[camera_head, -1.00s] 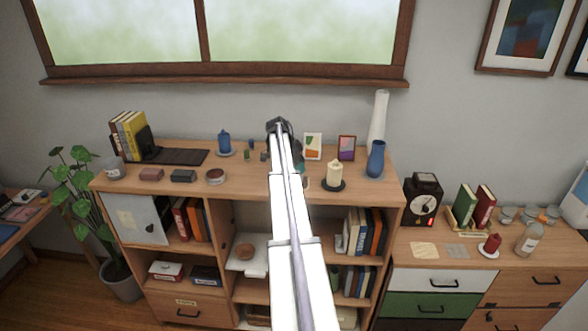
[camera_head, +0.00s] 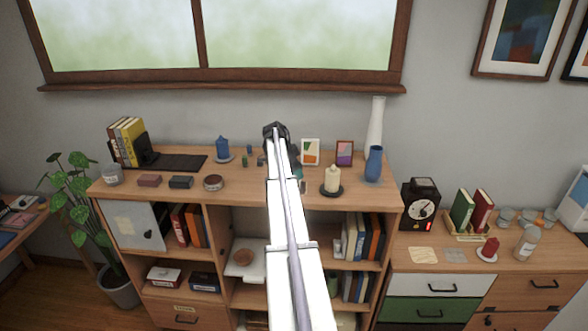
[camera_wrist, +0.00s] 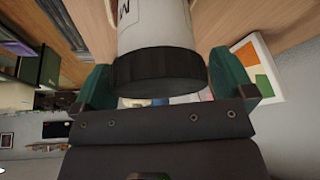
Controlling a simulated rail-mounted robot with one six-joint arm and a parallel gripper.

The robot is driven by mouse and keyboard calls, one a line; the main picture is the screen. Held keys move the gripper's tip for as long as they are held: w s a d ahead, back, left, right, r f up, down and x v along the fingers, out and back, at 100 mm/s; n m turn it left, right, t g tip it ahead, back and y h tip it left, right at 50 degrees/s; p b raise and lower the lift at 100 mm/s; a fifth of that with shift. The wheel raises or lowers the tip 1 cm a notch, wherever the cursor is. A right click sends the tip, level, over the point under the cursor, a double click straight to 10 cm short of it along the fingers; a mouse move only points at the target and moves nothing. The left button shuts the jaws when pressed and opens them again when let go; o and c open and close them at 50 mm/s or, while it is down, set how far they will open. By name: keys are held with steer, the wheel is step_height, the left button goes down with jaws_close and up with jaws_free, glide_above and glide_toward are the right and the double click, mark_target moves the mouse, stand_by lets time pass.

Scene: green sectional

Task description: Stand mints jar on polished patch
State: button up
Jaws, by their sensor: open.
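A white jar (camera_wrist: 155,28) with a ribbed black lid and a partly cut-off label, showing what looks like an "M", fills the top middle of the wrist view. It is probably the mints jar. My gripper (camera_wrist: 165,78) is open, with one green finger on each side of the lid; I cannot tell whether they touch it. In the head view my gripper (camera_head: 276,132) is over the back of the bookcase top, and my arm hides most of what is there. A beige patch (camera_head: 424,255) and a grey patch (camera_head: 456,256) lie on the right dresser; I cannot tell which is polished.
The bookcase top (camera_head: 250,188) also holds a cream candle (camera_head: 332,180), a blue vase (camera_head: 374,164), a tall white vase (camera_head: 376,125) and picture frames (camera_head: 310,152).

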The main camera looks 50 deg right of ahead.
steer(key=p+v, duration=0.3)
steer(key=v, duration=0.1)
steer(key=shift+r, duration=0.5)
steer(key=w+a, duration=0.7)
steer(key=a, duration=0.3)
steer(key=shift+f, duration=0.35)
steer(key=s+a+n+t+y, duration=0.1)
steer(key=s+a+n, duration=0.3)
steer(key=a, duration=0.9)
steer(key=s+a+f+n+t, duration=0.1)
steer(key=a+n, duration=0.5)
steer(key=a, duration=0.7)
steer(key=s+a+n+y, duration=0.1)
steer(key=s+a+n, duration=0.3)
steer(key=a, duration=0.9)
steer(key=s+a+n+y, duration=0.2)
steer(key=s+a+n, duration=0.8)
steer(key=a, duration=0.4)
steer(key=shift+a+f+n+t, duration=0.25)
steer(key=shift+a+n+t, duration=0.15)
steer(key=shift+n, duration=0.1)
step_height(320, 180, down, 22)
steer(key=b, duration=2.2)
